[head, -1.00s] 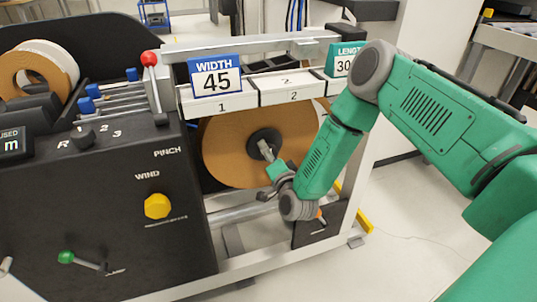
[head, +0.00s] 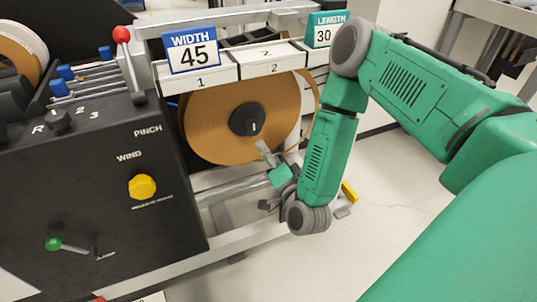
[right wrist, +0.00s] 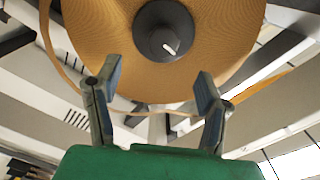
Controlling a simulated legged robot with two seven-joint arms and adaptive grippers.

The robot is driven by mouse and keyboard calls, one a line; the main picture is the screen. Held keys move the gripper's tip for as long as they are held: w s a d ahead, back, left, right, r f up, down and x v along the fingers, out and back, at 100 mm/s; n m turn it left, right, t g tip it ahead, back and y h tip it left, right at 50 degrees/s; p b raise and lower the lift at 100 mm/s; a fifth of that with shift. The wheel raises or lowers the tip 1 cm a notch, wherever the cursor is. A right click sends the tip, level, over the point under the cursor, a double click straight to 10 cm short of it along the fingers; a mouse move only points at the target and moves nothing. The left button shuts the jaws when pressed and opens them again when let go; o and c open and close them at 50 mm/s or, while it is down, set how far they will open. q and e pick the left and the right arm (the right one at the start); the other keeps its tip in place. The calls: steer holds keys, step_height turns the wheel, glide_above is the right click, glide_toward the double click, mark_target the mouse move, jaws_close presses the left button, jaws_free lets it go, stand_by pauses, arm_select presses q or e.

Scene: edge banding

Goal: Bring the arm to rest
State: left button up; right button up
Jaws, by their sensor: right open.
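My right arm comes in from the right in the head view, and its gripper (head: 262,150) is in front of the lower part of a brown roll (head: 205,125). In the right wrist view my right gripper (right wrist: 155,92) has its two fingers spread apart with nothing between them. The roll (right wrist: 100,35) and its dark hub (right wrist: 163,32) with a white mark lie beyond the fingertips. The hub (head: 247,121) is uncovered in the head view, up and left of the gripper. My left gripper is not in view.
A black machine panel (head: 90,185) has a yellow knob (head: 142,187), a green-tipped lever (head: 54,244) and a red-tipped lever (head: 122,36). Signs read WIDTH 45 (head: 191,50) and LENGTH 30 (head: 325,30). A metal frame rail (head: 235,236) runs below the roll. Open floor (head: 400,180) lies right.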

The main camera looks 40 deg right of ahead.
stand_by(0.5)
steer(key=s+a+f+n+g+y+p, duration=0.4)
steer(key=s+a+n+g+y+p, duration=0.2)
steer(key=s+a+n+g+p, duration=0.45)
steer(key=s+d+n+g, duration=0.2)
steer(key=s+g, duration=0.1)
steer(key=s, duration=0.5)
steer(key=s+d+r+n+g+h, duration=0.1)
steer(key=s+d+n+g, duration=0.1)
steer(key=s, duration=0.7)
steer(key=shift+s+r+n+g+h+p, duration=0.3)
steer(key=shift+n+g+p, duration=0.1)
steer(key=shift+n+g, duration=0.2)
